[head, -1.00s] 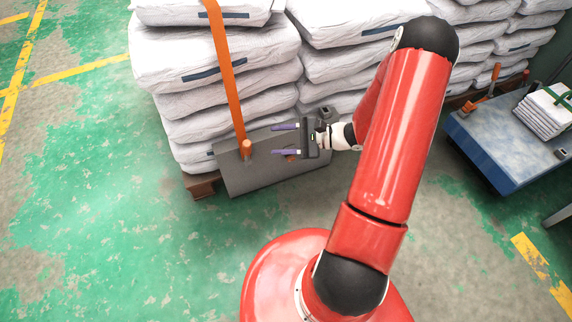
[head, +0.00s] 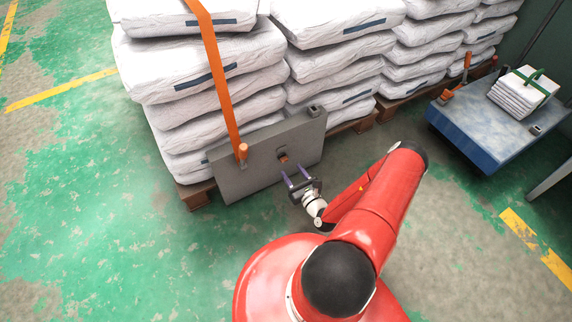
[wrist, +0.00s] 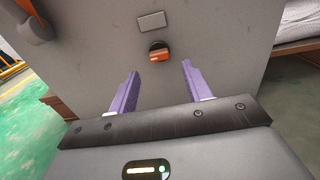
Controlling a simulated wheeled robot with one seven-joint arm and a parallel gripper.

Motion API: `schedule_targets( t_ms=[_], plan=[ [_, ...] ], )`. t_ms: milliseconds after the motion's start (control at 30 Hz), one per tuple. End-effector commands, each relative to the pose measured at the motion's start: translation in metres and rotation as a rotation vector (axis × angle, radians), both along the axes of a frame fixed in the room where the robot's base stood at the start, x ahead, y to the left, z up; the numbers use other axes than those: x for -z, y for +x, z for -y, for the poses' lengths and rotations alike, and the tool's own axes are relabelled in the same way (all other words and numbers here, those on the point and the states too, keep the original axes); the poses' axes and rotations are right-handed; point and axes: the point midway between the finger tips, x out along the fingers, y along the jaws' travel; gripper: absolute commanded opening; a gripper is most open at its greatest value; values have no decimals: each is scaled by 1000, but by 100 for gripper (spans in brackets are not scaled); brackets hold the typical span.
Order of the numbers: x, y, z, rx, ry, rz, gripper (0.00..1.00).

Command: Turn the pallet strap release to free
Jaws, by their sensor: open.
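The strap release is a small orange knob (head: 283,157) on the face of a grey panel (head: 235,180) in front of the stacked sacks. In the wrist view the orange knob (wrist: 160,53) sits on a dark round base below a blank light plate (wrist: 152,21). An orange strap (head: 217,75) runs down the sacks to an orange-tipped fitting (head: 242,152) at the panel's upper edge. My gripper (head: 294,178) is open and empty, its two purple fingers pointing at the panel, just short of the knob. In the wrist view the knob lies beyond the fingertips (wrist: 160,68), between them.
White sacks (head: 205,85) are stacked on wooden pallets (head: 195,193) behind the panel. A blue platform (head: 480,125) with a small strapped white stack (head: 523,90) stands at the right. The green floor (head: 80,210) at left is clear.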

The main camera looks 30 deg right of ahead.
Motion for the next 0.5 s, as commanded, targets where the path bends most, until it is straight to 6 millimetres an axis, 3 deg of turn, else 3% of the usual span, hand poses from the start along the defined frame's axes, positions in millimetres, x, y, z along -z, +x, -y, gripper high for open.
schedule_targets(
  t_ms=[200,500],
  plan=[
    [0,35,-1,-2,-2,2,49],
    [0,51,-2,-3,0,1,49]
  ],
)
